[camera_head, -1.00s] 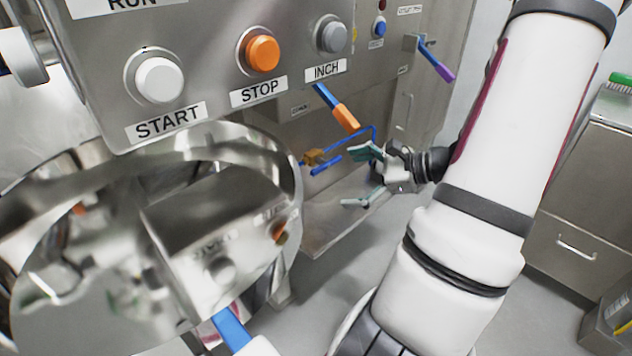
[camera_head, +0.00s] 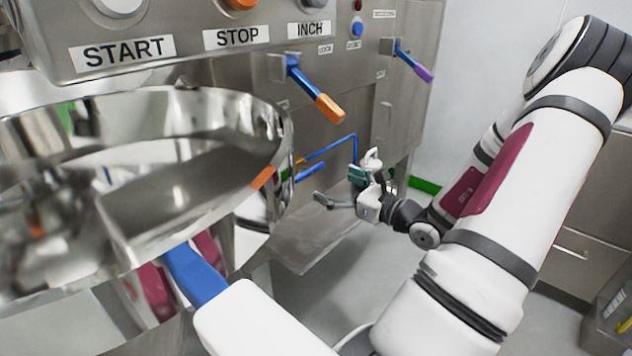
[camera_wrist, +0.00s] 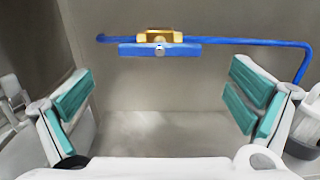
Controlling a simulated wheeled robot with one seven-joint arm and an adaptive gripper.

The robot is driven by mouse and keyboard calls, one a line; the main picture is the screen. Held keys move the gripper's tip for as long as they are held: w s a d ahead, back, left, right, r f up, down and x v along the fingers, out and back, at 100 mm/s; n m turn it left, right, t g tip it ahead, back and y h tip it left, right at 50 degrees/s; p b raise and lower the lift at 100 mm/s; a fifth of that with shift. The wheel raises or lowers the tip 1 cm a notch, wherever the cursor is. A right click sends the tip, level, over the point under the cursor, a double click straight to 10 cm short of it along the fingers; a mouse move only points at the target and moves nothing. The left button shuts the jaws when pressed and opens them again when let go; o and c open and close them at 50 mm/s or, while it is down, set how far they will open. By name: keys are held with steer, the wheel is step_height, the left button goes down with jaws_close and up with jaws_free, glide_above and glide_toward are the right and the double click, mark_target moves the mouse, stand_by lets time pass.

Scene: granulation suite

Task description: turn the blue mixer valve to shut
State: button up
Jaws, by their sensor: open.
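The blue mixer valve is a blue bar handle (camera_head: 308,173) beside a brass body (camera_head: 300,162) on a thin blue pipe (camera_head: 335,147), low on the steel machine. In the wrist view the blue handle (camera_wrist: 160,50) lies level, parallel to the blue pipe (camera_wrist: 240,42), with the brass body (camera_wrist: 158,35) behind it. My gripper (camera_head: 338,188) is open and empty, to the right of the valve and apart from it. In the wrist view its green-padded fingers (camera_wrist: 160,95) stand wide on either side, with the handle beyond them, near the top centre.
A shiny steel bowl (camera_head: 190,190) fills the left. Above the valve, a blue lever with an orange grip (camera_head: 315,90) sticks out; another with a purple grip (camera_head: 412,60) is farther right. START, STOP and INCH labels line the panel (camera_head: 190,58). Grey floor shows below.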

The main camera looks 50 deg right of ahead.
mark_target(311, 172)
steer(key=w+b, duration=0.1)
steer(key=w, duration=0.5)
steer(key=shift+w+d+b, duration=0.15)
steer(key=shift+b, duration=0.25)
steer(key=c, duration=1.1)
steer(key=shift+r, duration=0.1)
